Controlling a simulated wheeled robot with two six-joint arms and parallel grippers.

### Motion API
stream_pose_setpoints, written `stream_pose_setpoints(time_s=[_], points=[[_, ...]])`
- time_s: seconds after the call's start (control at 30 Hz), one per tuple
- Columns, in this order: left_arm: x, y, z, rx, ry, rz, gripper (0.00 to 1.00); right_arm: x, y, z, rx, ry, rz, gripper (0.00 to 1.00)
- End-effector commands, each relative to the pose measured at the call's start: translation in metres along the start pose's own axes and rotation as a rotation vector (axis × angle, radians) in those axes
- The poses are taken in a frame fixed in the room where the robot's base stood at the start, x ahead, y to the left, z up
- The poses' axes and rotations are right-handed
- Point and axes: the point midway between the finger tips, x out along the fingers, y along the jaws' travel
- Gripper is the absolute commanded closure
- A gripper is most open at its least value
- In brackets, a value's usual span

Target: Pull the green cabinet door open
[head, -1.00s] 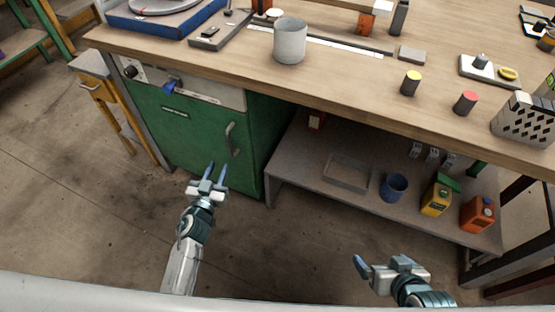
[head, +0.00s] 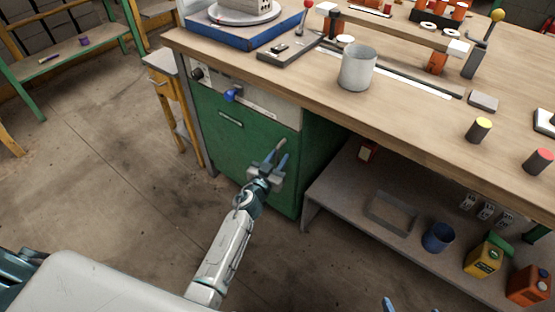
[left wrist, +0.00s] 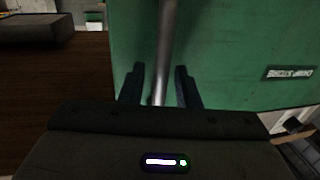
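The green cabinet door (head: 222,135) is under the left end of the workbench and looks shut. It also fills much of the left wrist view (left wrist: 230,45). Its metal bar handle (left wrist: 165,45) runs between the two fingers of my left gripper (left wrist: 160,87), with a gap visible on each side. In the head view my left gripper (head: 273,164) is at the handle and partly covers it. It is open. Of my right gripper (head: 394,304), only blue finger parts show at the bottom edge.
The workbench top (head: 400,115) overhangs the cabinet. A blue knob or tool (head: 231,95) sticks out above the door. To the right, a low shelf (head: 345,195) holds a tray, a blue cup (head: 438,237) and containers. The floor (head: 110,170) in front and left is clear.

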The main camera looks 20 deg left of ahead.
Motion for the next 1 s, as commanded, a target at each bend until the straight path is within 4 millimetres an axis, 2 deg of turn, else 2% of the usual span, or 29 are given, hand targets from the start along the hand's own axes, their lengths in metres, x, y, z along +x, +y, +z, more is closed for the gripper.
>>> stream_pose_setpoints(time_s=[0.13,0.3,0.67,0.87,1.0], points=[[0.0,0.0,0.0,0.0,0.0,0.0,0.71,0.0,0.0,0.0,0.0,0.0,0.0,0.04],[0.0,0.0,0.0,0.0,0.0,0.0,1.0,0.0,0.0,0.0,0.0,-0.001,0.0,0.04],[-0.007,-0.003,-0.001,0.002,-0.001,0.015,1.0,-0.003,0.001,0.0,-0.006,-0.02,0.005,0.04],[-0.034,-0.012,-0.003,0.003,-0.004,0.074,1.0,-0.013,0.005,-0.007,-0.046,-0.119,0.033,0.04],[-0.065,-0.025,-0.004,0.004,-0.006,0.148,1.0,-0.028,0.013,-0.011,-0.081,-0.231,0.071,0.04]])
